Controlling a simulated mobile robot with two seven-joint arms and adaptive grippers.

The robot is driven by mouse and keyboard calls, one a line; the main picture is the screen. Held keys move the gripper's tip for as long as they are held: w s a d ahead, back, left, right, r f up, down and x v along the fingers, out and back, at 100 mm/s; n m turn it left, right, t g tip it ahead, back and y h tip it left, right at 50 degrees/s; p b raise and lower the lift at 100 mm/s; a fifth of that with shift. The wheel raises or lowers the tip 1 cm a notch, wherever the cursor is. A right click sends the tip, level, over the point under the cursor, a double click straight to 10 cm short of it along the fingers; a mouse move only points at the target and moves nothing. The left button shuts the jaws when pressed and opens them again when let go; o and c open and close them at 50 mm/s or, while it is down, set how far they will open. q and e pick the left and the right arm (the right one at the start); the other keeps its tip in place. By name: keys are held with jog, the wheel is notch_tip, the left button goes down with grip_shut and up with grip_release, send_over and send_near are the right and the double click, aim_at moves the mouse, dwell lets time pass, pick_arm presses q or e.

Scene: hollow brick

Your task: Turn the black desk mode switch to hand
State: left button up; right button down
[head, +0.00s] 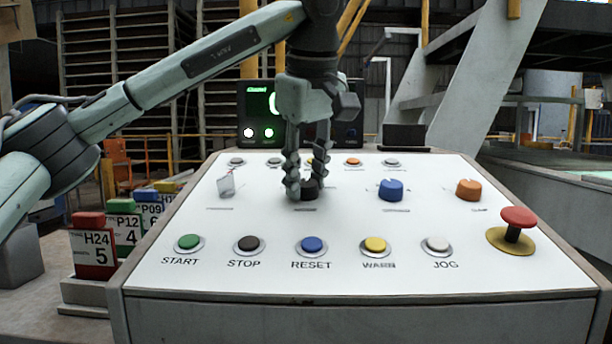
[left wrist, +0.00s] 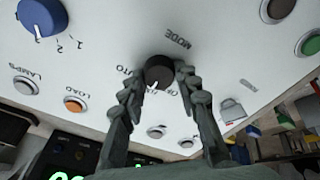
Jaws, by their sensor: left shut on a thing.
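The black mode switch (head: 310,187) is a round knob on the white sloping desk panel, in the row of knobs behind the push buttons. In the left wrist view the black knob (left wrist: 159,72) shows a white pointer line near its lower edge, with the word MODE beside it and partly hidden position labels around it. My left gripper (head: 307,190) points down at the panel with its fingers on both sides of the knob, shut on it. The fingers also show in the left wrist view (left wrist: 160,85). My right gripper is not in view.
Coloured push buttons line the front, with a red mushroom button (head: 517,218) at right. A display (head: 261,113) stands behind.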

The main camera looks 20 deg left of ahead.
pick_arm(q)
jog(key=shift+n, duration=0.3)
jog(key=o, duration=1.2)
jog(key=shift+c, duration=0.2)
jog(key=v, duration=1.2)
